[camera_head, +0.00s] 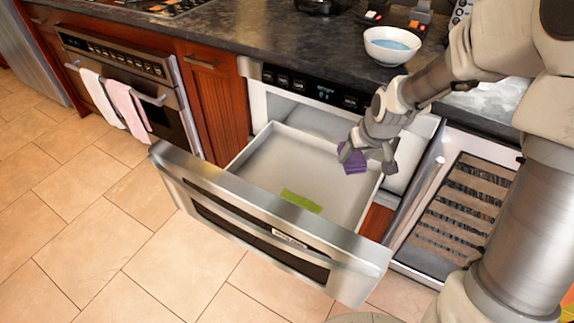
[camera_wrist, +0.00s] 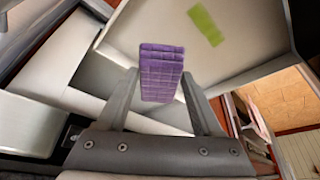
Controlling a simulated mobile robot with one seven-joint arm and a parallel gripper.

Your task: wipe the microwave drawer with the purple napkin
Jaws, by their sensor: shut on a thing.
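The microwave drawer (camera_head: 250,156) is pulled open, its white inside facing up; it also shows in the wrist view (camera_wrist: 270,30). A flat green patch (camera_head: 301,201) lies on the drawer floor near the front panel, and shows in the wrist view (camera_wrist: 206,25). My gripper (camera_head: 367,155) is over the right rear part of the drawer, shut on the folded purple napkin (camera_head: 353,161). In the wrist view the napkin (camera_wrist: 161,72) stands out between the two fingers. The napkin is apart from the green patch. Whether it touches the drawer is hard to tell.
A dark countertop (camera_head: 225,37) runs behind, with a white bowl (camera_head: 391,46) of blue contents near its edge. An open unit with slatted racks (camera_head: 463,205) stands right of the drawer. An oven (camera_head: 130,85) with hanging towels is at left. The tiled floor in front is clear.

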